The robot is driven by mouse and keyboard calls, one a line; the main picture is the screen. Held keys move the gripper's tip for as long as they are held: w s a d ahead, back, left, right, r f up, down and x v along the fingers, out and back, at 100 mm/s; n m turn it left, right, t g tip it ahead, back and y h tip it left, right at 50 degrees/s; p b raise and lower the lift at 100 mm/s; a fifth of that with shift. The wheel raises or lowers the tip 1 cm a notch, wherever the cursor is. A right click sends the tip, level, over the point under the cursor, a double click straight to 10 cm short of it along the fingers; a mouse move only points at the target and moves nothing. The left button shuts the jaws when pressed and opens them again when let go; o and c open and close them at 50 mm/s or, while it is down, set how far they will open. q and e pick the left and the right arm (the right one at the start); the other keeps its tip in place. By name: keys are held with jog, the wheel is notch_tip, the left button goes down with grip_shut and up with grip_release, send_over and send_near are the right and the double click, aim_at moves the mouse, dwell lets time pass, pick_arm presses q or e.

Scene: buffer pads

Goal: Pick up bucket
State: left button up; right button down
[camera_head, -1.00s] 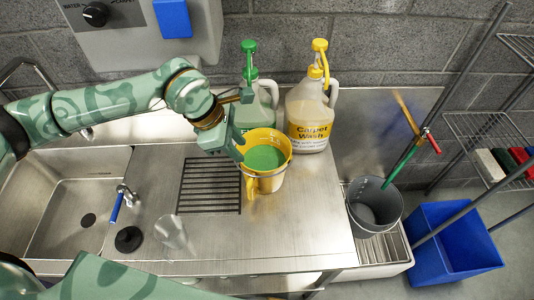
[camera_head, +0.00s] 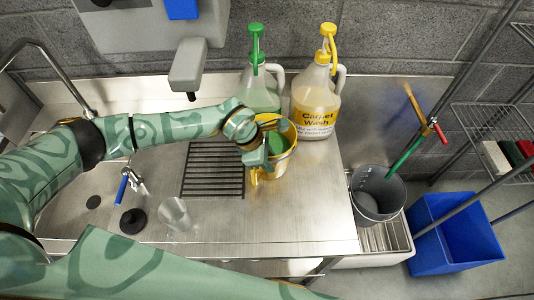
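A yellow bucket (camera_head: 290,161) with green liquid inside stands on the steel counter (camera_head: 300,215), in front of two jugs. My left gripper (camera_head: 265,150) is at the bucket's left side and covers part of its rim and opening. Its fingers overlap the bucket, and I cannot tell whether they are closed on it. A grey bucket (camera_head: 363,203) sits lower down at the right, in a sink, with a green-handled tool (camera_head: 404,156) leaning in it. My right arm crosses the bottom of the view. Its gripper is out of view.
A green-capped jug (camera_head: 257,92) and a yellow-capped Carpet Wash jug (camera_head: 316,98) stand close behind the yellow bucket. A clear cup (camera_head: 173,213) and a black stopper (camera_head: 132,221) are at the left. A blue bin (camera_head: 455,235) is at the right. The counter's front right is clear.

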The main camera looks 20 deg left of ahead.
pick_arm(q)
jog(key=shift+w+d+f, duration=0.1)
jog(key=shift+f, duration=0.25)
grip_shut()
dwell(1.1)
